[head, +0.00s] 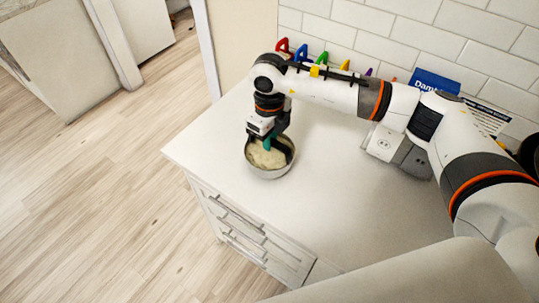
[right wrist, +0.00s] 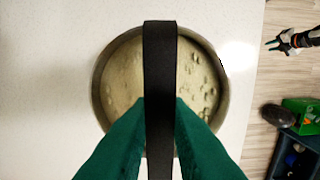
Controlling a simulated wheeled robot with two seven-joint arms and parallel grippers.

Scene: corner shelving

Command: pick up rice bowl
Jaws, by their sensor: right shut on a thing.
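The rice bowl (head: 270,172) is a round metal bowl with pale, lumpy contents, standing upright on the white counter near its left front edge. It also shows from above in the right wrist view (right wrist: 98,85). A black strap-like handle (right wrist: 160,60) arches across its top. My right gripper (head: 268,143) points down over the bowl. Its green fingers (right wrist: 160,110) are shut on the black handle, one on each side. The handle hides the middle of the bowl. My left gripper (right wrist: 271,46) shows small at the right of the wrist view, open and empty, over the floor.
The white counter (head: 330,215) is mostly clear around the bowl. Coloured hooks (head: 321,58), a blue box (head: 435,82) and a grey-white appliance (head: 397,148) are along the tiled wall. A green container (right wrist: 303,108) is at the wrist view's right edge.

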